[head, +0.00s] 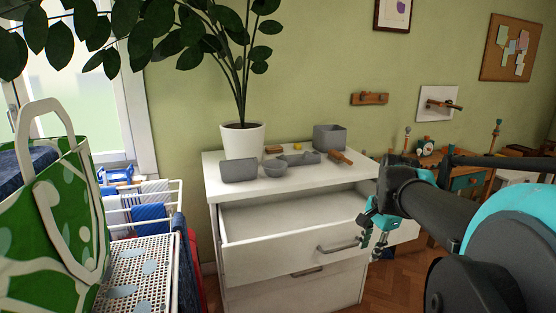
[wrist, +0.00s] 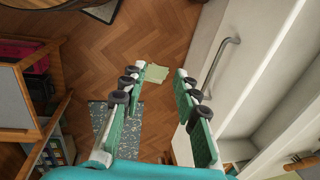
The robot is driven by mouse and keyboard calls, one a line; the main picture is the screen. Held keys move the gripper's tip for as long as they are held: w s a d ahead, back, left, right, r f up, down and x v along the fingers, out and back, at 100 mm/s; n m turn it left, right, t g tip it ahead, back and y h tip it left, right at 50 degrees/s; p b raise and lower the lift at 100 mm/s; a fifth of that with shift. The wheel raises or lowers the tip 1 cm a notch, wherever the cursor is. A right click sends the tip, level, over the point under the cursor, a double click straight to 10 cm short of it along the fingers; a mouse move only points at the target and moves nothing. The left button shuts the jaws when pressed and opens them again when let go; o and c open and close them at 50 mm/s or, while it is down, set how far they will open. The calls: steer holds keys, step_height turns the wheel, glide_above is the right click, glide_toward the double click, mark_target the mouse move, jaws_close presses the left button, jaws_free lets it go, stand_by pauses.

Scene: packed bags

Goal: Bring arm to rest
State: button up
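My arm reaches in from the right edge of the head view.
A potted plant (head: 242,140), grey containers (head: 329,137) and small items stand on the dresser top. A green bag (head: 55,215) and a drying rack (head: 150,190) are at left. A wooden desk (head: 455,165) stands behind my arm. Below lies open wooden floor (wrist: 150,35) with a patterned mat (wrist: 125,120).

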steer(key=s+a+f+n+t, duration=0.1)
steer(key=a+f+n, duration=0.2)
steer(key=f+n, duration=0.4)
steer(key=s+a+f+n+t, duration=0.1)
steer(key=s+a+f+n, duration=0.1)
steer(key=f+n, duration=0.5)
steer(key=shift+s+a+f+h, duration=0.15)
steer(key=shift+s+a+h, duration=0.15)
steer(key=shift+a, duration=0.3)
